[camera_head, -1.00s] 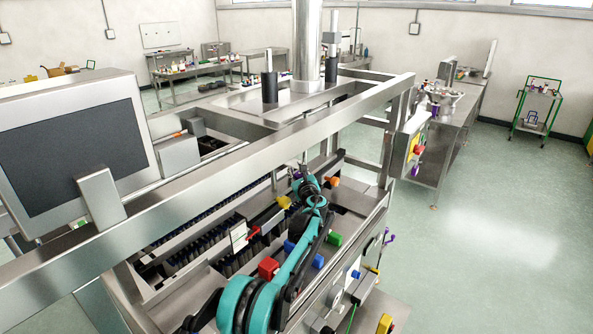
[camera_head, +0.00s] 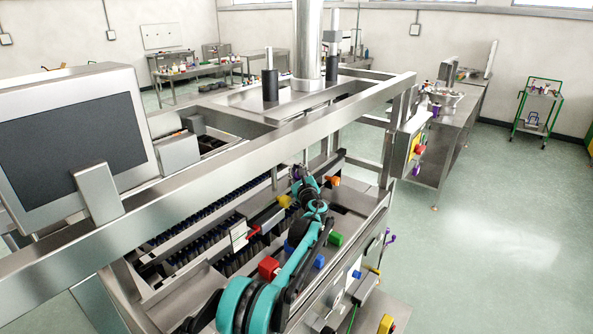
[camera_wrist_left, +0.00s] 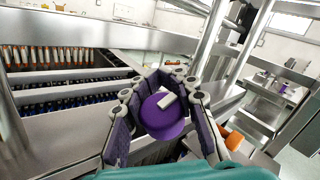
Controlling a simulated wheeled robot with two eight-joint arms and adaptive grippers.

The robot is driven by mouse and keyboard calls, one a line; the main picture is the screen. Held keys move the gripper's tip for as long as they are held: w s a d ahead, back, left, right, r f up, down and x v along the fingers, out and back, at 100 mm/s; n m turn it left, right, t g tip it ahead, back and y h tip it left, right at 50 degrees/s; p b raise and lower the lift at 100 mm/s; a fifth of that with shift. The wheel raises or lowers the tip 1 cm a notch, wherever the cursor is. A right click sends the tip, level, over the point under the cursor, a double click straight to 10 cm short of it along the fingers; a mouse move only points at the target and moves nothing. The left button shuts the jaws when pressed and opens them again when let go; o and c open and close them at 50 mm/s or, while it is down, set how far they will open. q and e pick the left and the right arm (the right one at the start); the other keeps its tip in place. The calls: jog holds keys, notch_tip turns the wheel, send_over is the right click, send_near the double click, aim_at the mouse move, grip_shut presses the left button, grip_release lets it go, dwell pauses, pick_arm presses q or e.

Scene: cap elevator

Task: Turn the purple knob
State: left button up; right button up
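The purple knob (camera_wrist_left: 163,117) is round with a pale raised bar on its face, seen between my left gripper's fingers in the left wrist view. My left gripper (camera_wrist_left: 166,84) is closed around it, with jointed fingers and purple pads on both sides and the tips bent inward beyond it. Exact pad contact is hard to see. In the head view my teal left arm reaches over the machine, and its gripper (camera_head: 299,176) is small there, largely hiding the knob. My right gripper is not in view.
A steel frame bar (camera_head: 240,150) crosses above the machine. An orange knob (camera_wrist_left: 233,140) is close to my right-hand finger in the wrist view. Red (camera_head: 268,268), green (camera_head: 336,240) and yellow (camera_head: 284,201) parts sit near my arm. Open floor (camera_head: 500,230) lies right.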

pick_arm(q)
jog(key=o, duration=0.6)
notch_tip(320, 180, up, 10)
dwell(0.4)
